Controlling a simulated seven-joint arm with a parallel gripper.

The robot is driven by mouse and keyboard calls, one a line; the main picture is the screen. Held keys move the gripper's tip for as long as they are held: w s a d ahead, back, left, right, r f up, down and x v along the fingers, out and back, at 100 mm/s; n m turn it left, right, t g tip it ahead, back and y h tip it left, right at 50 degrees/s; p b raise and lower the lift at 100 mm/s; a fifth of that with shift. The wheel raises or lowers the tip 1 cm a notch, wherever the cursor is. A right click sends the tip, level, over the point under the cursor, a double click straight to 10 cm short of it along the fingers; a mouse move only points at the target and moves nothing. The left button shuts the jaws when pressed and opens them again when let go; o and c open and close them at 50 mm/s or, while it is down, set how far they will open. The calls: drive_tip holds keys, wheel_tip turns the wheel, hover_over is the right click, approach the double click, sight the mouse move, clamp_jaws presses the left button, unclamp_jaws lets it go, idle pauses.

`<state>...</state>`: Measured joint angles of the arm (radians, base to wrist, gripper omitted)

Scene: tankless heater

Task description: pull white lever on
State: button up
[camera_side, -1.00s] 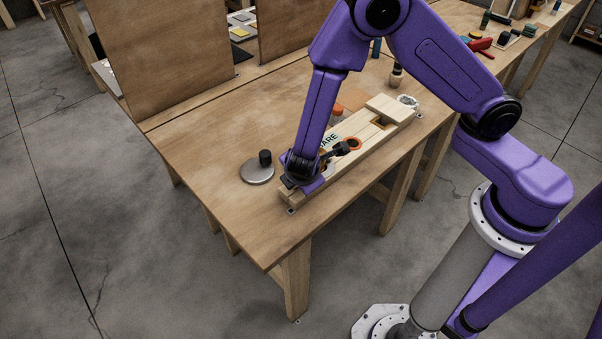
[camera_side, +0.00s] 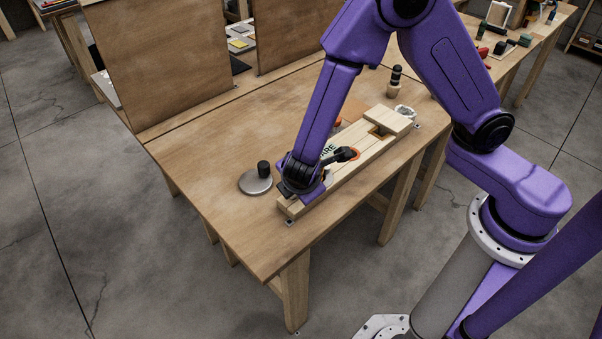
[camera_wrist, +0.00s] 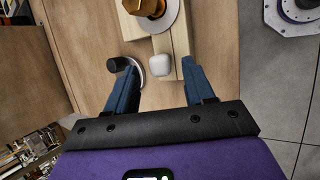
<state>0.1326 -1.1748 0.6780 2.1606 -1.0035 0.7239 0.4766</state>
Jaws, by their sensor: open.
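A small white rounded block (camera_wrist: 160,66), which looks like the white lever's end, lies against the wooden fixture (camera_wrist: 133,50) in the wrist view. My gripper (camera_wrist: 159,72) is open, with one blue finger on each side of the white block. I see a gap on the left side; on the right the finger overlaps the fixture, and I cannot tell whether it touches. In the side view my gripper (camera_side: 300,187) is low over the near left end of the long wooden fixture (camera_side: 365,147) and hides the white lever.
A round grey disc (camera_side: 253,184) with a black knob stands just left of my gripper. A copper knob (camera_wrist: 150,7) on a grey plate sits on the fixture beyond the white block. A dark bottle-like item (camera_side: 396,76) stands behind. The table's left part is clear.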

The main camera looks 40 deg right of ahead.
drive_tip(key=v, duration=1.2)
drive_tip(key=shift+a+r, duration=0.1)
drive_tip(key=c, duration=0.5)
drive_tip(key=shift+w+m, duration=0.25)
drive_tip(key=shift+m, duration=0.05)
clamp_jaws()
drive_tip(key=w+d+r+m+g+y, duration=0.1)
drive_tip(key=w+d+m+g+y, duration=0.2)
drive_tip(key=w+m, duration=0.45)
drive_tip(key=w+d+r+m+g+y, duration=0.1)
drive_tip(key=w+d+m+g+y, duration=0.2)
drive_tip(key=w+m, duration=0.5)
drive_tip(key=shift+m+g+h, duration=0.35)
drive_tip(key=shift+g+h, duration=0.25)
drive_tip(key=shift+h, duration=0.1)
drive_tip(key=shift+s+f, duration=1)
drive_tip(key=shift+f, duration=1)
drive_tip(key=shift+s+f, duration=1.05)
drive_tip(key=shift+f, duration=0.9)
drive_tip(key=shift+s+f, duration=1)
drive_tip(key=shift+f, duration=1)
